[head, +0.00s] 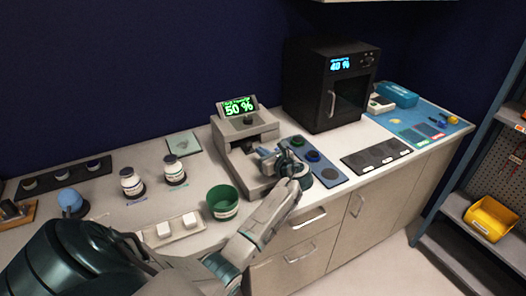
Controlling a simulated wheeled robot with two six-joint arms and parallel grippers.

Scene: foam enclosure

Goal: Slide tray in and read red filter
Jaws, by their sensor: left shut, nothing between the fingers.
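A grey reader (247,140) stands mid-counter, and its tilted green display (239,106) reads "50 %". My left gripper (266,155) is shut and empty, at the right front of the reader. The gripper and wrist cover part of the reader's front, so I cannot tell how far its tray is in. A blue-grey filter strip (322,165) lies just right of the reader, with a green filter (298,141), a blue filter (312,156) and a dark round spot (330,174). I see no red filter; it may be hidden. My right gripper is not in view.
A black oven-like box (331,85) showing "40 %" stands behind the strip. A dark pad (376,156) lies to the right, then a blue mat (415,118). A green cup (222,201), white jars (131,182) and a small tray (171,230) stand left of my arm.

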